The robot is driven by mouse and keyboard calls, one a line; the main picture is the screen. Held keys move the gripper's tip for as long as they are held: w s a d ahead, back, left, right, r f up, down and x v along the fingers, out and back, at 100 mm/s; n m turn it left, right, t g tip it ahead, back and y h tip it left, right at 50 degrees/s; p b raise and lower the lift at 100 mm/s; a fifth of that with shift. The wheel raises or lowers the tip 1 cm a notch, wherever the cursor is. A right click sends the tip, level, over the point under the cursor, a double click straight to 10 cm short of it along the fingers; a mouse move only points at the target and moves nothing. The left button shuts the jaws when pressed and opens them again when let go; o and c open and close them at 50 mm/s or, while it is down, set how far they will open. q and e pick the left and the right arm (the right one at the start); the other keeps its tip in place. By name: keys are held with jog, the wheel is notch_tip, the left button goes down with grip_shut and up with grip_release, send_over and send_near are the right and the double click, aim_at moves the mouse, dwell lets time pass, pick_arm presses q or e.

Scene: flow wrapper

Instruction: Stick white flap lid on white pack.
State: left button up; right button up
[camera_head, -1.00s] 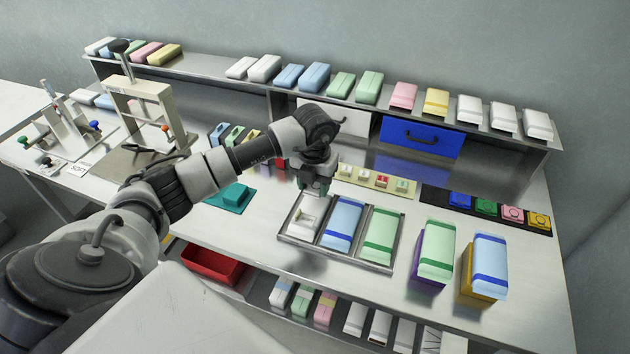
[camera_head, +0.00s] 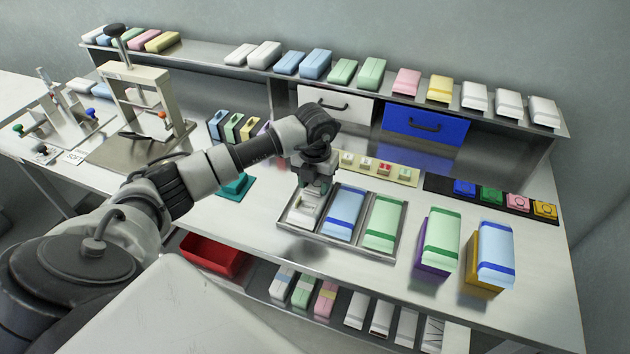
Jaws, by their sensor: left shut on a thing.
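The white pack (camera_head: 303,213) lies in the left compartment of a metal tray (camera_head: 334,249) on the bench. My left gripper (camera_head: 314,190) is directly over the back part of this pack, very low and seemingly at its top. It is shut on a small white piece, apparently the white flap lid, mostly hidden between the fingers. I cannot tell whether the lid touches the pack. My right gripper is not in view.
A blue pack (camera_head: 344,214) and a green pack (camera_head: 383,224) fill the tray's other compartments. Taller green (camera_head: 442,235) and blue (camera_head: 495,252) packs stand to the right. A red bin (camera_head: 212,257) is below the bench edge.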

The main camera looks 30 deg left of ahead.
pick_arm(q)
jog(key=shift+s+f, duration=0.1)
jog(key=shift+f, duration=0.2)
dwell(0.6)
jog(key=o, duration=1)
jog(key=shift+c, duration=0.2)
notch_tip(320, 180, up, 11)
jog(key=b, duration=0.1)
jog(key=shift+b, duration=0.3)
jog(key=shift+f, duration=0.15)
